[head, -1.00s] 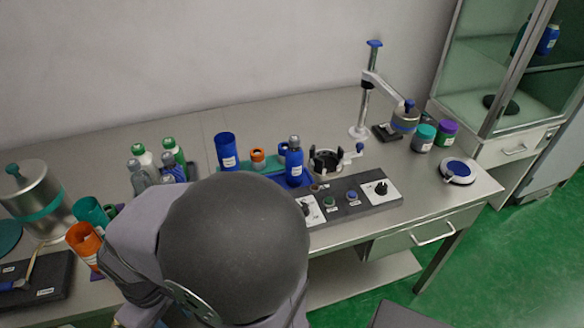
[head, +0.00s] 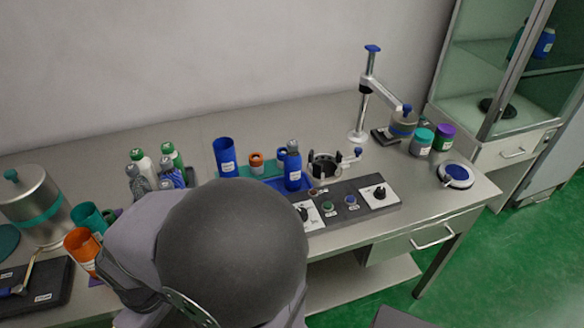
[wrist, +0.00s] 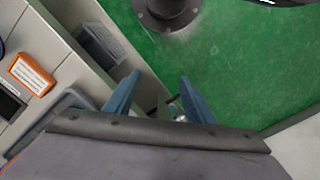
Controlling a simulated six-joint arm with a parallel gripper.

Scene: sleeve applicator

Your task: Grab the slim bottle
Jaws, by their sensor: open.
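Several bottles stand on the bench in the head view, and I cannot tell for sure which one is the slim bottle. A tall blue bottle (head: 293,171) with a pale label stands upright near the middle. At the left is a cluster with a white, green-capped bottle (head: 145,165), another green-capped bottle (head: 173,157) and grey ones, partly overlapping. My gripper (wrist: 159,75) is open and empty in the wrist view, with two blue fingers apart above green floor. It is hidden behind my arm in the head view. No bottle is clearly identifiable between or near the fingers.
A blue cup (head: 226,158), an orange ring-like piece (head: 256,161) and a black-pronged fixture (head: 325,168) stand mid-bench. A control panel (head: 345,201) lies in front. A post with an arm (head: 362,105) rises behind. An orange box (wrist: 32,74) shows in the wrist view.

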